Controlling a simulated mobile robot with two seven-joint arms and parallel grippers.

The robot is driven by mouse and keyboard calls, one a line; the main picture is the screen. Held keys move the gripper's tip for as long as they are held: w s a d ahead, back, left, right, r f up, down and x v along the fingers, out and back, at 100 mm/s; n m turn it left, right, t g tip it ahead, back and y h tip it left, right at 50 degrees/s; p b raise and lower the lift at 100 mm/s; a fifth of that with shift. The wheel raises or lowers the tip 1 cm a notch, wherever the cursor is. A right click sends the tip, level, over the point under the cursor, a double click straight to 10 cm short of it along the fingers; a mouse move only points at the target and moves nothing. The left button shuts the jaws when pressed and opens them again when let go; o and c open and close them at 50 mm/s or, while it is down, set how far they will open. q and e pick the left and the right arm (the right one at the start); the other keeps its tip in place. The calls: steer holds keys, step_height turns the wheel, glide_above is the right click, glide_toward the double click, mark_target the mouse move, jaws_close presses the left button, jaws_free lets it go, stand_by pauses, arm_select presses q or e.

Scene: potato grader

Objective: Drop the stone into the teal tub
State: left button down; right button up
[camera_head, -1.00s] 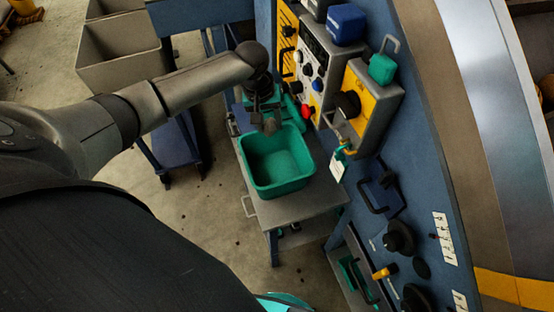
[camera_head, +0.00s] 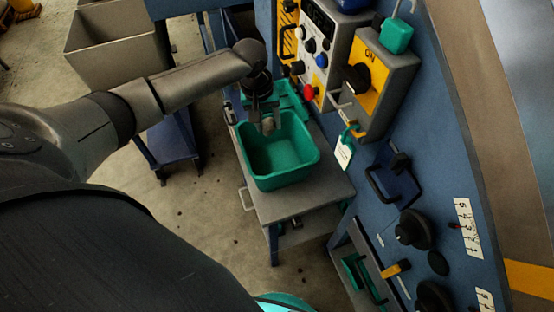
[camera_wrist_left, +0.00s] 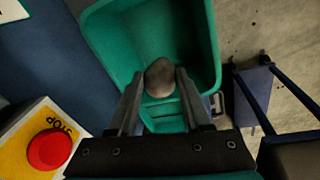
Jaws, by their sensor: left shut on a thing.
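The teal tub (camera_head: 285,180) stands upright on a small grey table beside the blue machine. Its inside looks empty in the head view. My left gripper (camera_head: 268,122) is over the tub's far edge, pointing down. In the left wrist view my left gripper (camera_wrist_left: 160,85) is shut on the stone (camera_wrist_left: 160,76), a rounded grey-brown lump between the fingertips. The tub (camera_wrist_left: 205,45) lies behind the stone in that view. The stone (camera_head: 268,125) shows small and partly hidden by the fingers in the head view. My right gripper is not in view.
The control panel with a red stop button (camera_head: 309,92) and a yellow ON switch box (camera_head: 385,75) is close to the right of my left gripper. A tag (camera_head: 345,150) hangs below it. The grey table (camera_head: 300,200) has bare room in front of the tub. A grey bin (camera_head: 115,55) stands back left.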

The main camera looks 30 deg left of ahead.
arm_select(q)
steer(key=shift+c, duration=1.3)
jaws_free()
step_height(320, 180, up, 15)
steer(key=s+p, duration=0.2)
steer(key=p, duration=0.2)
steer(key=shift+s+a+p, duration=0.25)
steer(key=shift+a+p, duration=0.15)
steer(key=shift+a, duration=0.05)
